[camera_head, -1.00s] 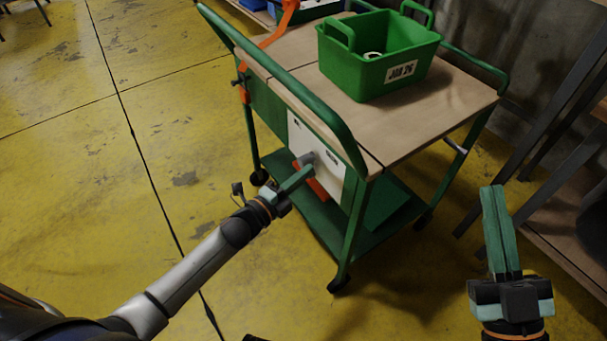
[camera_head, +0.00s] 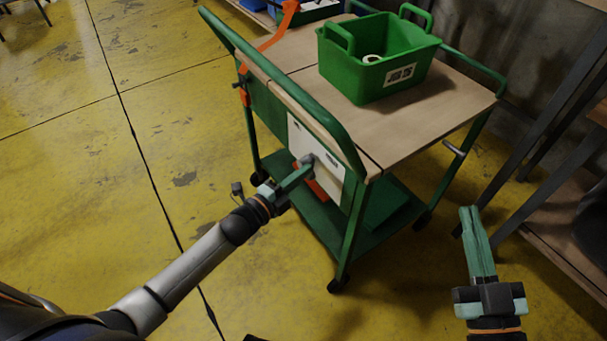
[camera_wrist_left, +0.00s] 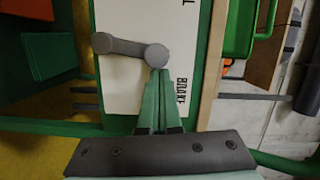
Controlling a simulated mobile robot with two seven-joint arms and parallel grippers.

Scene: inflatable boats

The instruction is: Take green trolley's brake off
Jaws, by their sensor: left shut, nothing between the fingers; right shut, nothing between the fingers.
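The green trolley (camera_head: 357,215) stands on the yellow floor, with a wooden top and a lower green shelf. A white panel (camera_head: 318,147) on its near side carries a grey brake lever (camera_wrist_left: 125,47); the lettering beside it in the left wrist view looks like "BRAKE". The lever's round hub is at the right and its arm points left there. My left gripper (camera_head: 306,166) is shut and empty, its fingertips at the hub, seemingly touching or very close; it also shows in the left wrist view (camera_wrist_left: 157,80). My right gripper (camera_head: 468,215) is shut and empty, clear of the trolley at the right.
A green tub (camera_head: 370,75) with a white roll in it stands on the trolley top. Orange parts (camera_head: 283,22) show at the trolley's far left end. A rack with dark legs (camera_head: 555,120) stands at the right.

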